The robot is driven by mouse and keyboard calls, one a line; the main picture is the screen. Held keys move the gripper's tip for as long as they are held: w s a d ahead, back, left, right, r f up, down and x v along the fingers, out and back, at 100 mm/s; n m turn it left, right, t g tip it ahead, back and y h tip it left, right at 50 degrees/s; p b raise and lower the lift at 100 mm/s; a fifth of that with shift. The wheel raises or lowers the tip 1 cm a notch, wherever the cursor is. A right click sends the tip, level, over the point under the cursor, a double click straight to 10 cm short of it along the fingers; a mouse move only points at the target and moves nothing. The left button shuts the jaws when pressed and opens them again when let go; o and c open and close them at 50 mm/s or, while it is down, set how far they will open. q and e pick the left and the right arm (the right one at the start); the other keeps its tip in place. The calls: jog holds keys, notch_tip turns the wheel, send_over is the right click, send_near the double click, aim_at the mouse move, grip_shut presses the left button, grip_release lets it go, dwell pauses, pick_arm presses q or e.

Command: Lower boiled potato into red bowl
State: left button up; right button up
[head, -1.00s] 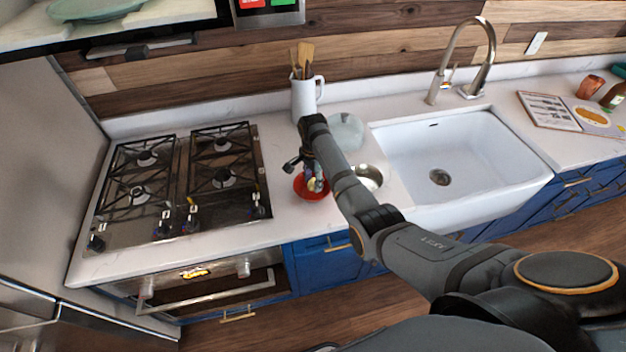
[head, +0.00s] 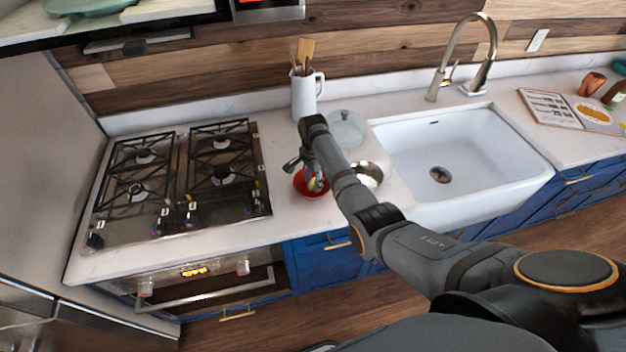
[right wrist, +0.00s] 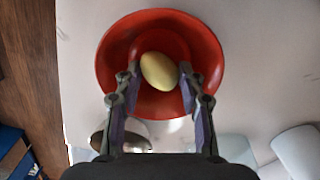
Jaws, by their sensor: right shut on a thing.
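The red bowl (head: 303,190) sits on the white counter between the cooktop and the sink. In the right wrist view the red bowl (right wrist: 115,60) lies under my fingers. My right gripper (head: 314,182) is low over the bowl. The pale yellow boiled potato (right wrist: 160,71) is between the tips of my right gripper (right wrist: 159,82), which is shut on it. The potato appears over the middle of the bowl. I cannot tell whether it touches the bowl's bottom. My left gripper is not in view.
A metal bowl (head: 369,172) and a translucent round dish (head: 346,130) stand right of the red bowl, near the sink (head: 460,150). A white pitcher (head: 305,98) with wooden utensils stands behind. The gas cooktop (head: 180,185) is to the left.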

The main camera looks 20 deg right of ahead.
aim_at(313, 181)
jog(key=shift+f+b, duration=0.6)
jog(key=shift+f, duration=0.4)
dwell(0.3)
jog(key=o, duration=1.1)
jog(key=shift+r, duration=0.1)
notch_tip(313, 181, up, 12)
jog(key=shift+f, duration=0.1)
jog(key=shift+f, duration=0.1)
